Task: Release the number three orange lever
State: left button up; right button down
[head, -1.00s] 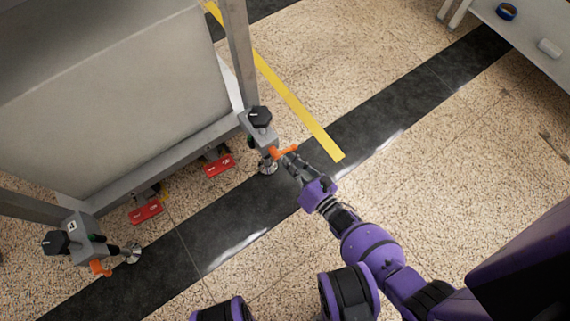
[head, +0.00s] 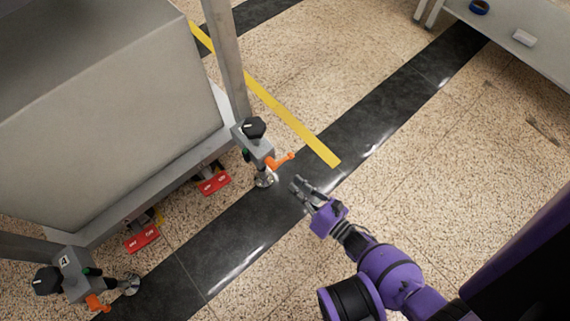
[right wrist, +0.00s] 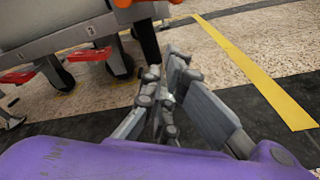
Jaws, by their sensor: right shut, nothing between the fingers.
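An orange lever (head: 281,161) sticks out to the right from the grey foot unit (head: 252,140) at the cart's near right corner. I can read no number on this unit. A second orange lever (head: 96,303) is on the left foot unit (head: 72,273), which is marked 4. My right gripper (head: 297,185) is shut and empty, just below and right of the nearer lever, with a small gap between them. In the right wrist view its fingers (right wrist: 163,85) are together, and an orange piece (right wrist: 124,3) shows at the top edge. My left gripper is not in view.
Red pedals (head: 214,183) sit on casters under the large grey cart (head: 130,120). Yellow tape (head: 290,118) crosses the floor beyond the lever. A table (head: 520,55) stands at the upper right. The floor right of my gripper is clear.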

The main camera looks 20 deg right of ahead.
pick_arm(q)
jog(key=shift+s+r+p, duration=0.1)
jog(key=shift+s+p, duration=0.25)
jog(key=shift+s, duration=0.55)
pick_arm(e)
jog(key=shift+v, duration=2.15)
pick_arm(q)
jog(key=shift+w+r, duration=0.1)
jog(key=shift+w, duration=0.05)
